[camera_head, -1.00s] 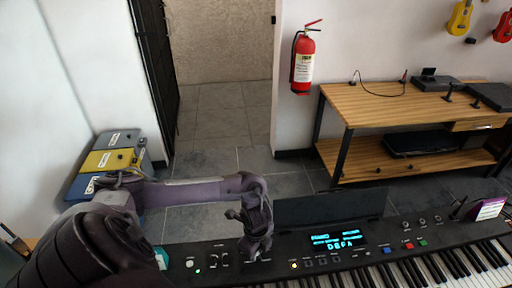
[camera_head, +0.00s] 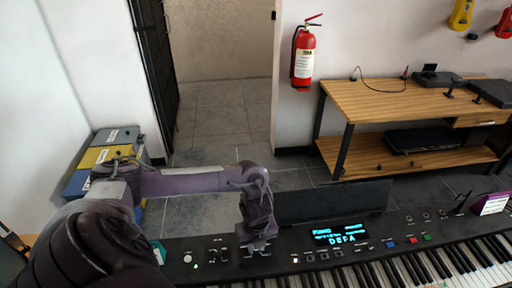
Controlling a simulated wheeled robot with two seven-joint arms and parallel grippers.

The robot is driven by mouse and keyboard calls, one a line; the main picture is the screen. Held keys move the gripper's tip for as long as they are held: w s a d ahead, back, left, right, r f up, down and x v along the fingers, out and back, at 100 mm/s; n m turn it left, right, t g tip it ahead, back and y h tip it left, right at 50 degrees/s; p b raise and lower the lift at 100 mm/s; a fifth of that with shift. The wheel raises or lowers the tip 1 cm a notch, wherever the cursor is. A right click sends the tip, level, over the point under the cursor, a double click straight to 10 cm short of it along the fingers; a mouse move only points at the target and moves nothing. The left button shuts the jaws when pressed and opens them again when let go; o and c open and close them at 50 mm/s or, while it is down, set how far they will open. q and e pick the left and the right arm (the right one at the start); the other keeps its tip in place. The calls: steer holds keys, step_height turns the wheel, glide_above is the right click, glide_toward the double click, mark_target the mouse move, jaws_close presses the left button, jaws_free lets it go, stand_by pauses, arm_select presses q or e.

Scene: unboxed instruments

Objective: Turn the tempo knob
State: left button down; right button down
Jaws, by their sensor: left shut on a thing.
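A black electric keyboard (camera_head: 385,254) spans the bottom of the view, with a lit cyan display (camera_head: 340,236). My left gripper (camera_head: 257,248) points down at the keyboard's control panel, left of the display. It is shut on a small control there, which its fingers mostly hide; I take it to be the tempo knob, but no label on it can be read. Other small controls (camera_head: 222,254) show just left of the gripper. My right gripper is not in view.
A music stand (camera_head: 335,200) rises behind the panel, right of my left gripper. A purple-edged card (camera_head: 492,204) stands at the keyboard's right. A wooden bench (camera_head: 420,100) and a red extinguisher (camera_head: 303,58) are farther back. Several bins (camera_head: 100,158) stand at left.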

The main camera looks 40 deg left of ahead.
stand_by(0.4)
arm_select(q)
steer(key=c, duration=1.3)
jaws_free()
steer(key=shift+o, duration=0.2)
steer(key=shift+r, duration=0.3)
step_height(320, 180, up, 7)
steer(key=shift+r+p, duration=0.15)
steer(key=shift+p, duration=0.45)
steer(key=shift+d, duration=0.1)
